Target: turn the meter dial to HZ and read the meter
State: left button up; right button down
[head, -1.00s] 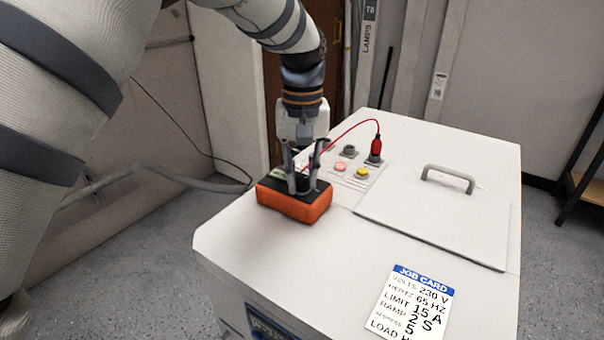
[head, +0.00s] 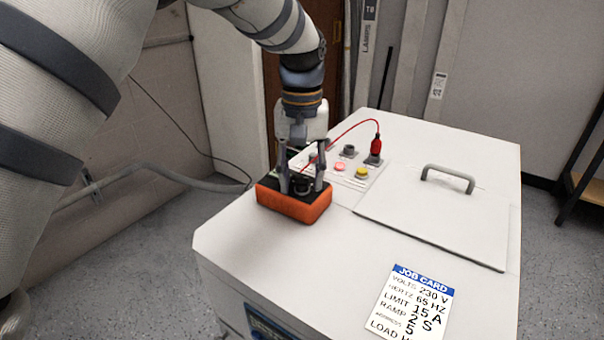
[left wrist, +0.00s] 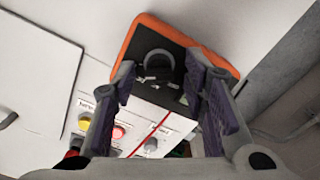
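The meter (head: 290,205) is an orange-edged box with a black face, lying flat on the near left part of the white cabinet top. Its round dark dial (head: 303,186) shows between my left gripper's fingers, and the dial is also in the left wrist view (left wrist: 157,66). My left gripper (head: 302,186) points down over the meter. Its fingers are apart, one on each side of the dial. In the left wrist view the gripper (left wrist: 163,80) shows clear gaps between fingers and dial. The dial's marks and the meter's reading are not legible. My right gripper is out of view.
Behind the meter is a panel with a red button (head: 340,166), a yellow button (head: 361,173) and a red plug (head: 376,146) with a red lead. A handled lid (head: 430,225) is to the right. A job card (head: 413,303) lies near the front edge.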

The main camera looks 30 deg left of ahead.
pick_arm(q)
notch_tip(320, 180, up, 12)
dwell(0.5)
dwell(0.3)
